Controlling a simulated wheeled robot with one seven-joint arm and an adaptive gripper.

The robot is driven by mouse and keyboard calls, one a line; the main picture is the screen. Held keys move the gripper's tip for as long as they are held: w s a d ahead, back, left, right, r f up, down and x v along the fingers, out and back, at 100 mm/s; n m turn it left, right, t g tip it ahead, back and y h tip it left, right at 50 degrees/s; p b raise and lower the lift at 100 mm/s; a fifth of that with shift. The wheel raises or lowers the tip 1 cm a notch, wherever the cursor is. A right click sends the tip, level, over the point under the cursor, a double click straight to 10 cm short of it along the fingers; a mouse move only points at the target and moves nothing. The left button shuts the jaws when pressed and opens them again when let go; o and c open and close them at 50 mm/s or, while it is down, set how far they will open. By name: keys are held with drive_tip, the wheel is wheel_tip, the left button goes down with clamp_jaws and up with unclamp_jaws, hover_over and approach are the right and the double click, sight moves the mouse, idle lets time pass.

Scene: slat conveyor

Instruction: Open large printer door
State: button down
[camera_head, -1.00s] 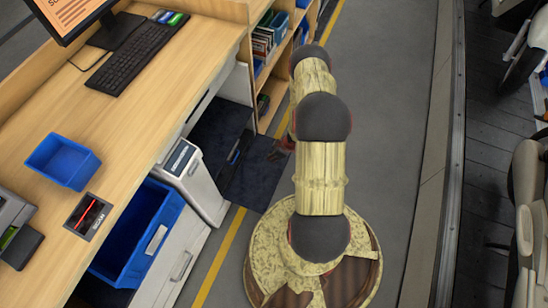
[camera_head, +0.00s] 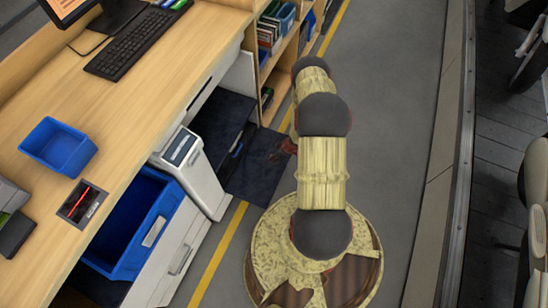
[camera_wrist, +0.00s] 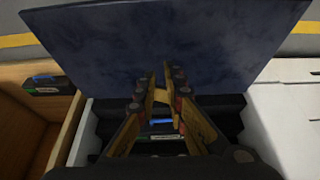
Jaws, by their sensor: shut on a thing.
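The large door is a dark blue, marbled flat panel (camera_wrist: 110,45) across the upper part of the wrist view. It also shows in the head view as a dark panel (camera_head: 262,180) reaching out over the floor from the desk side. Below its lower edge in the wrist view is a dark interior (camera_wrist: 105,118) with stepped sides and a small blue part. My gripper (camera_wrist: 165,75) is shut on the door near the middle of its lower edge; the contact itself is hard to see. In the head view my gripper (camera_head: 288,147) is mostly hidden by my arm.
A wooden desk (camera_head: 130,95) with a blue tray (camera_head: 58,146) stands left. A white unit with a display (camera_head: 190,165) and a blue bin (camera_head: 128,245) are nearby. Wooden shelves (camera_head: 275,85) lie beyond. Clear grey floor (camera_head: 395,130) extends to the right.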

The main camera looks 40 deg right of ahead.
sight(275, 167)
drive_tip(key=f+b, duration=0.1)
drive_tip(key=f, duration=0.1)
drive_tip(key=s+f+b, duration=0.1)
drive_tip(key=f, duration=0.1)
drive_tip(key=s+d+f+b, duration=0.1)
drive_tip(key=f+b, duration=0.1)
drive_tip(key=shift+s, duration=0.25)
drive_tip(key=shift+r, duration=0.1)
